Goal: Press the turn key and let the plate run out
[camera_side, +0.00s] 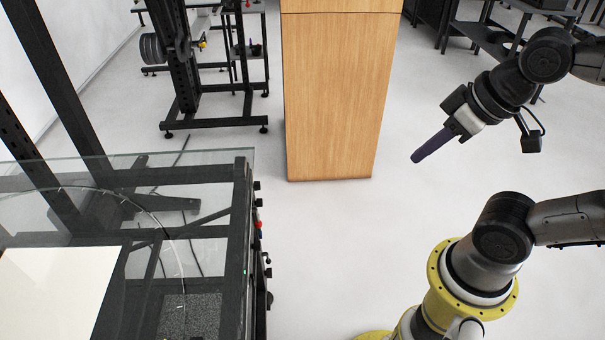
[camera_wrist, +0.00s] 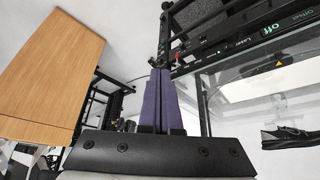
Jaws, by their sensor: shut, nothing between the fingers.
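My gripper (camera_side: 414,160) is shut and empty, its purple fingers pointing down and left over the open floor, well to the right of the glass-topped machine (camera_side: 205,165). In the wrist view the closed purple fingers (camera_wrist: 160,72) stand in front of the machine's dark panel (camera_wrist: 235,38), which carries green lettering. Small black knobs and a red knob (camera_side: 258,225) line the machine's right side in the side view. I cannot tell which control is the turn key. A thin curved line shows through the glass, but whether it is the plate's rim is unclear.
A wooden cabinet (camera_side: 330,100) stands behind, between the machine and my arm. A black metal stand (camera_side: 215,122) is at the back left. A white panel (camera_side: 55,290) lies at the machine's lower left. The floor between machine and gripper is clear.

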